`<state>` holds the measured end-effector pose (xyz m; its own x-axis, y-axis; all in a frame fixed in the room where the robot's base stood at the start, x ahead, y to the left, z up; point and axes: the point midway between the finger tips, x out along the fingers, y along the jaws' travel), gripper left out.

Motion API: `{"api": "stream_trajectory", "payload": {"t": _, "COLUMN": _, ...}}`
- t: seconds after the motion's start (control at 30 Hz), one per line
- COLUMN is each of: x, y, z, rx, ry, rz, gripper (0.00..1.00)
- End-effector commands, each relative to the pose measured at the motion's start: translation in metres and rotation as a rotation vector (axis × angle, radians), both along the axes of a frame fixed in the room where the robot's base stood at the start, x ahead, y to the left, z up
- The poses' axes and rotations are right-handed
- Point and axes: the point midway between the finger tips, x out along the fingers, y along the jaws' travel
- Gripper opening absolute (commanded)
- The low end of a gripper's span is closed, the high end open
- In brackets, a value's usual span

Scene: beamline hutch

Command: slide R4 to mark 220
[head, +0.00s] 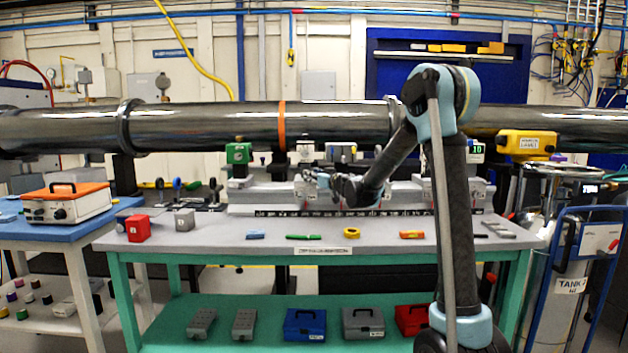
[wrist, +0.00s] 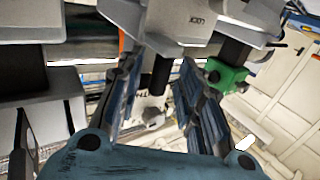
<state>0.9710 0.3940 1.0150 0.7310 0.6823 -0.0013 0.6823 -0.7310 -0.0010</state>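The optical rail (head: 260,196) runs along the back of the grey bench, with a marked scale strip (head: 270,212) on its front. Riders with boxes stand on it, including a green box (head: 238,153) at left and white boxes (head: 305,151) and (head: 341,152) near the middle. I cannot read which one is R4, nor the mark numbers. My gripper (head: 316,180) is at the rail below the white boxes. In the wrist view my gripper (wrist: 158,92) has its fingers apart, with a dark post (wrist: 161,74) between them; contact with it is not clear.
A large steel pipe (head: 210,127) crosses behind the rail. A red block (head: 138,228), a grey block (head: 184,219), a green marker (head: 303,237) and a yellow tape roll (head: 351,233) lie on the front bench. A yellow box (head: 526,143) is right of the rail.

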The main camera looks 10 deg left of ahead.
Motion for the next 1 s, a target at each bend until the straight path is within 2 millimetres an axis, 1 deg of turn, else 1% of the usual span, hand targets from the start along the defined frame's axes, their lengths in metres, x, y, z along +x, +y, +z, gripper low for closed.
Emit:
{"api": "stream_trajectory", "payload": {"t": 0.17, "x": -0.010, "y": -0.009, "z": 0.000, "rx": 0.000, "ry": 0.000, "rz": 0.000, "gripper": 0.33}}
{"api": "stream_trajectory", "payload": {"t": 0.5, "x": -0.054, "y": -0.052, "z": -0.001, "rx": 0.000, "ry": 0.001, "rz": -0.001, "gripper": 0.33}}
{"api": "stream_trajectory", "payload": {"t": 0.7, "x": -0.075, "y": -0.071, "z": -0.001, "rx": 0.000, "ry": 0.001, "rz": -0.001, "gripper": 0.33}}
{"api": "stream_trajectory", "payload": {"t": 0.83, "x": -0.083, "y": -0.079, "z": -0.001, "rx": 0.000, "ry": 0.001, "rz": -0.001, "gripper": 0.33}}
{"api": "stream_trajectory", "payload": {"t": 1.0, "x": -0.087, "y": -0.082, "z": -0.001, "rx": 0.000, "ry": 0.001, "rz": -0.001, "gripper": 0.33}}
